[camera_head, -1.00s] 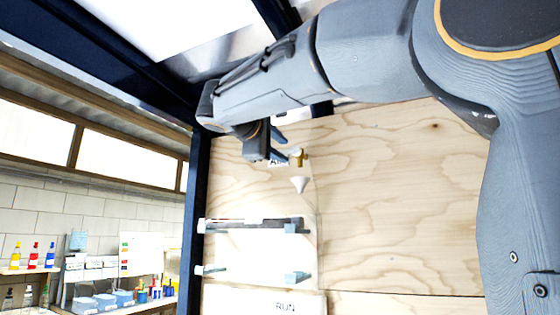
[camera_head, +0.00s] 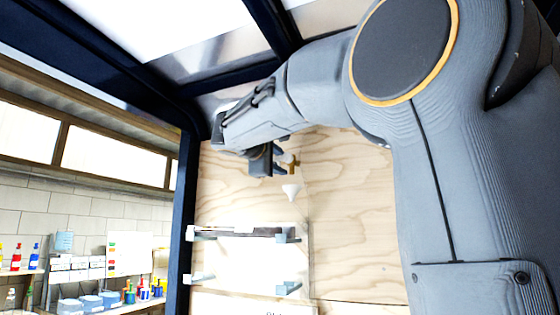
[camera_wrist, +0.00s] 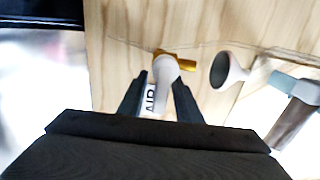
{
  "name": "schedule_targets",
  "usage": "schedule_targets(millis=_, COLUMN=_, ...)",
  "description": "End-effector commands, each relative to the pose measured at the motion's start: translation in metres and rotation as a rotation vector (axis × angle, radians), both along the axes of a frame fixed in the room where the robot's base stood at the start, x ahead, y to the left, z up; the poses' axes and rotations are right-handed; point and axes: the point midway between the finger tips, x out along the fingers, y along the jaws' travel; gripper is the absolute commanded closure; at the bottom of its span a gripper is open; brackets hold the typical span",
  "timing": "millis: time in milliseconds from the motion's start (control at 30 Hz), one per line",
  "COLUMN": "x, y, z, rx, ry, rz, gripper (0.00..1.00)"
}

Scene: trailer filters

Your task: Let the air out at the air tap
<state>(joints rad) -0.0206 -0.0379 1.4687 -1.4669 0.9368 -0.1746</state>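The air tap has a brass body (camera_wrist: 178,62) and a pale rounded handle (camera_wrist: 166,70) on the plywood wall. In the head view its brass part (camera_head: 294,166) shows just right of my fingers. My gripper (camera_wrist: 160,84) is open, its two dark fingers on either side of the handle's lower end; I cannot tell whether they touch it. In the head view my gripper (camera_head: 279,159) reaches the tap from the left. The "AIR" label (camera_wrist: 151,99) shows between the fingers, partly hidden.
A white funnel (camera_head: 292,191) hangs just below the tap and shows right of it in the wrist view (camera_wrist: 230,68). Lower on the wall is a white panel (camera_head: 245,260) with pale blue clips (camera_head: 288,288). Shelves with bottles (camera_head: 34,257) stand at left.

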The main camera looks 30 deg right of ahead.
Motion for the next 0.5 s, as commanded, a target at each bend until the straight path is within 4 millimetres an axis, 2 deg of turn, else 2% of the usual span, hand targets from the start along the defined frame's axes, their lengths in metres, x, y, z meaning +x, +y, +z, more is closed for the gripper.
schedule_targets(millis=167, x=0.0001, y=0.0006, z=-0.0001, rx=0.0, ry=0.0, rz=0.001, gripper=0.7)
schedule_targets(millis=333, x=0.0, y=0.0009, z=-0.0001, rx=0.0, ry=0.0, rz=0.001, gripper=0.99)
schedule_targets(millis=500, x=0.0, y=0.001, z=-0.0008, rx=-0.007, ry=0.009, rz=0.001, gripper=1.0)
